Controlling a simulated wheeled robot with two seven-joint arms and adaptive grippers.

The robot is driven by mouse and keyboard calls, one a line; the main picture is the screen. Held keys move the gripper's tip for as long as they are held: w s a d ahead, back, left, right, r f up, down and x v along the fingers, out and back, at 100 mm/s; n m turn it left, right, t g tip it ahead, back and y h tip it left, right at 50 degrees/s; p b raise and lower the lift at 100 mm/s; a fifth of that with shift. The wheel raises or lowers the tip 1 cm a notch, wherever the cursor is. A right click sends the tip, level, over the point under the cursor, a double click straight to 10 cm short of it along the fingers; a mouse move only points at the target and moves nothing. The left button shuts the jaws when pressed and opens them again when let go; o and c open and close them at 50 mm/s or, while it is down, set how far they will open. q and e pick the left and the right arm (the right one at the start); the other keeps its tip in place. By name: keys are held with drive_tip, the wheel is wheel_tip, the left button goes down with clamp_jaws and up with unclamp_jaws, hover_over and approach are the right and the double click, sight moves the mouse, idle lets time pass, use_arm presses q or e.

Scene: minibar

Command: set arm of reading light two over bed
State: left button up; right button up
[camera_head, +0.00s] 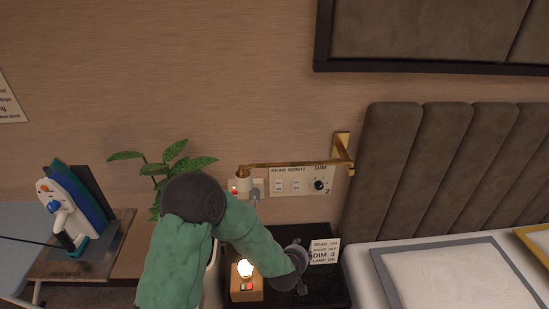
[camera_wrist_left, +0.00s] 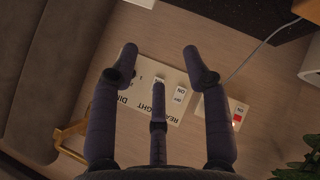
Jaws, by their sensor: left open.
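The reading light has a brass arm (camera_head: 290,164) that runs left along the wall from a brass wall bracket (camera_head: 342,145). In the left wrist view part of the brass fitting (camera_wrist_left: 70,140) shows at the lower left. My left gripper (camera_head: 297,262) is below the switch panel, in front of the nightstand, apart from the brass arm. In the wrist view its dark fingers (camera_wrist_left: 160,62) are spread and hold nothing. My right gripper is not in view.
A switch panel (camera_head: 300,180) with a dim knob (camera_head: 319,185) is under the brass arm. The nightstand (camera_head: 325,287) holds a small lit lamp (camera_head: 246,269) and a card (camera_head: 324,252). The padded headboard (camera_head: 440,165) and bed (camera_head: 360,265) are right; a plant (camera_head: 165,165) is left.

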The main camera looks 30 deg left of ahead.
use_arm(q)
drive_tip(key=w+a+r+n+t+y+p, duration=0.1)
drive_tip(key=a+r+n+y, duration=0.15)
drive_tip(key=r, duration=0.45)
drive_tip(key=w+a+r+n+t+y+p, duration=0.1)
drive_tip(key=w+a+r+n, duration=0.15)
drive_tip(key=r, duration=0.45)
drive_tip(key=n+t+y+p, duration=0.1)
drive_tip(key=n+y+p, duration=0.1)
drive_tip(key=n+y, duration=0.3)
approach(274, 165)
drive_tip(key=n+h, duration=0.1)
drive_tip(key=x, duration=0.3)
drive_tip(key=b+x, duration=0.1)
drive_tip(key=x, duration=0.3)
drive_tip(key=b+x, duration=0.1)
drive_tip(key=x, duration=0.2)
drive_tip(key=shift+w+a+r, duration=0.2)
drive_tip(key=shift+w+a, duration=0.05)
drive_tip(key=shift+a, duration=0.15)
clamp_jaws()
